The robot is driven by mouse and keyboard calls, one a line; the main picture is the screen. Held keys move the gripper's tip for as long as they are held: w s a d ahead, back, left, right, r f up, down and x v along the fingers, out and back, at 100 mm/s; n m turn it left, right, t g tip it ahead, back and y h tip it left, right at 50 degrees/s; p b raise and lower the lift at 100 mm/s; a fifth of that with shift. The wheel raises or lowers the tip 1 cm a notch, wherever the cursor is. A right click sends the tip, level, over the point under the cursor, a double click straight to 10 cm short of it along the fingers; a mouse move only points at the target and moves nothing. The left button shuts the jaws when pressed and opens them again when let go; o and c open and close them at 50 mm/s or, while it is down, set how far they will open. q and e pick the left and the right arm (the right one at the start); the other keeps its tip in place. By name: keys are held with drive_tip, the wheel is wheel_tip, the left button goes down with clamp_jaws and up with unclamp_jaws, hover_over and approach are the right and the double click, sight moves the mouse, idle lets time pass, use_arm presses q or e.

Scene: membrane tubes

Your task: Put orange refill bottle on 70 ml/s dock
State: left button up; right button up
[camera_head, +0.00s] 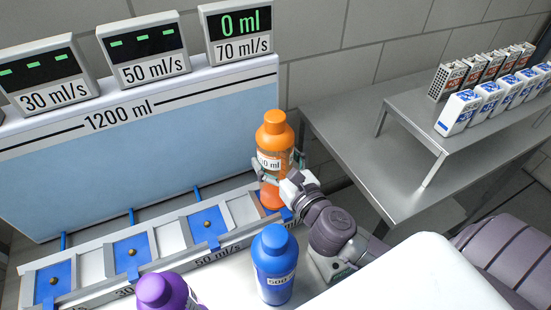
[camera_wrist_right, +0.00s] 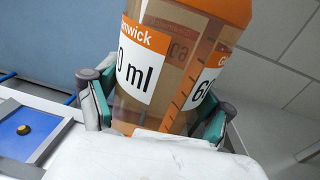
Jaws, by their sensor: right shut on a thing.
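The orange refill bottle (camera_head: 274,150) stands upright at the rightmost dock (camera_head: 268,211), beneath the 70 ml/s display (camera_head: 240,32). That display reads 0 ml. The bottle hides most of this dock's blue pad, and I cannot tell whether its base is fully seated. My right gripper (camera_head: 279,172) is shut around the bottle's lower body. In the right wrist view the bottle (camera_wrist_right: 175,75) fills the space between the two green-padded fingers of the gripper (camera_wrist_right: 154,105). My left gripper is not in view.
The other docks with blue pads (camera_head: 132,252) are empty, and the 50 ml/s (camera_head: 148,50) and 30 ml/s (camera_head: 45,72) displays show dashes. A blue bottle (camera_head: 274,265) and a purple bottle (camera_head: 165,291) stand in front. A metal table (camera_head: 345,125) with several small cartons is at right.

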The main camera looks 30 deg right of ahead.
drive_tip(key=o, duration=1.3)
drive_tip(key=shift+f, duration=0.1)
drive_tip(key=shift+o, duration=1.4)
drive_tip(key=shift+r, duration=0.25)
drive_tip(key=s+b, duration=0.1)
drive_tip(key=s, duration=0.4)
drive_tip(key=s+b, duration=0.1)
drive_tip(key=s, duration=0.2)
drive_tip(key=shift+s+d+f+b, duration=0.1)
drive_tip(key=shift+s+f+b, duration=0.2)
drive_tip(key=shift+s+f, duration=0.05)
drive_tip(key=shift+s+r+p, duration=0.15)
drive_tip(key=shift+s, duration=0.7)
drive_tip(key=shift+s+r+p, duration=0.15)
drive_tip(key=shift+s, duration=0.7)
